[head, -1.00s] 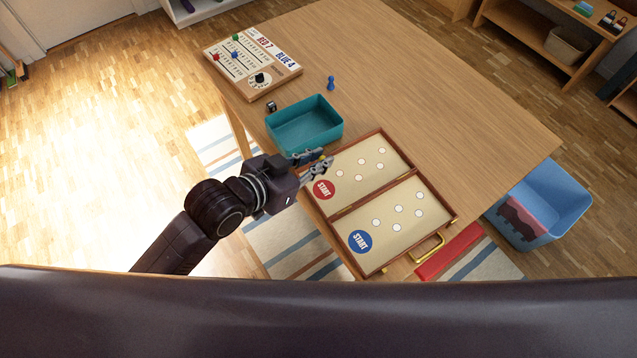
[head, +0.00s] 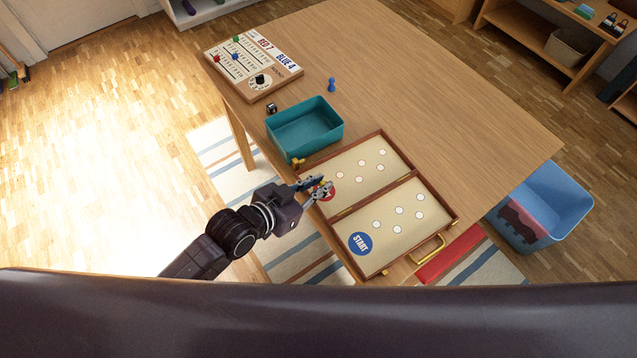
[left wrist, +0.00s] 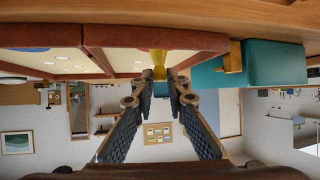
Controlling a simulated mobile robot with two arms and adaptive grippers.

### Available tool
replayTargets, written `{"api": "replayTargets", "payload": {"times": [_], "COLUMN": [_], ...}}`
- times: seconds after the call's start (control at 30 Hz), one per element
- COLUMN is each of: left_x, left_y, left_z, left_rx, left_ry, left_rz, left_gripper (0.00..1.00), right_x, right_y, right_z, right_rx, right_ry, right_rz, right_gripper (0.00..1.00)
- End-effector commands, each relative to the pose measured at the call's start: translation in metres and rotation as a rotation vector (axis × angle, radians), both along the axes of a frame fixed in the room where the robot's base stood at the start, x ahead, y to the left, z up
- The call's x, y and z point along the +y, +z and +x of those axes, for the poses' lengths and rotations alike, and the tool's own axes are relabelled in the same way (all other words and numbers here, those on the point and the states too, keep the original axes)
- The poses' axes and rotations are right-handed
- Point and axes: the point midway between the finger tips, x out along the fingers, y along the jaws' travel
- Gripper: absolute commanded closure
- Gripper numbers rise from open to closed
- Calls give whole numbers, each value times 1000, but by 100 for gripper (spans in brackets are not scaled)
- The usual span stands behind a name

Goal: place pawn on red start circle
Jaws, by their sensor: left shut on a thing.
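My left gripper (head: 318,187) is over the near-left edge of the open game case (head: 342,214), beside and partly in front of the red start circle (head: 331,194). Only part of that circle shows. In the left wrist view my left gripper (left wrist: 160,84) is shut on a yellow piece (left wrist: 159,63), which I take to be the pawn. The fingers hide most of it in the head view. I cannot tell whether it touches the board. The blue START circle (head: 361,243) is clear. My right gripper is not in view.
A teal bin (head: 318,136) stands behind the case, with a blue pawn (head: 331,85), a dark die (head: 271,109) and a score board (head: 262,90) farther back. A brass latch (head: 297,163) sticks out at the case's edge. The table's right side is clear.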

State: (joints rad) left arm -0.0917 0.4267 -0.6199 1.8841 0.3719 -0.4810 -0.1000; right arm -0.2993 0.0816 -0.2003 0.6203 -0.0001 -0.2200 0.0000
Motion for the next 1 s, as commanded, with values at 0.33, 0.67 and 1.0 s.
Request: {"api": "replayTargets", "payload": {"times": [0.33,0.67,1.0], "left_x": [0,7,48], "left_y": [-2,4,37], "left_z": [0,-7,-54], "left_rx": [1,1,3], "left_ry": [0,0,-1], "left_rz": [1,2,5], "left_gripper": [69,69,69], "right_x": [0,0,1], "right_y": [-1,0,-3], "right_z": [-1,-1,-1], "right_rx": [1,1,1], "right_ry": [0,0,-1], "right_rz": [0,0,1], "right_gripper": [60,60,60]}}
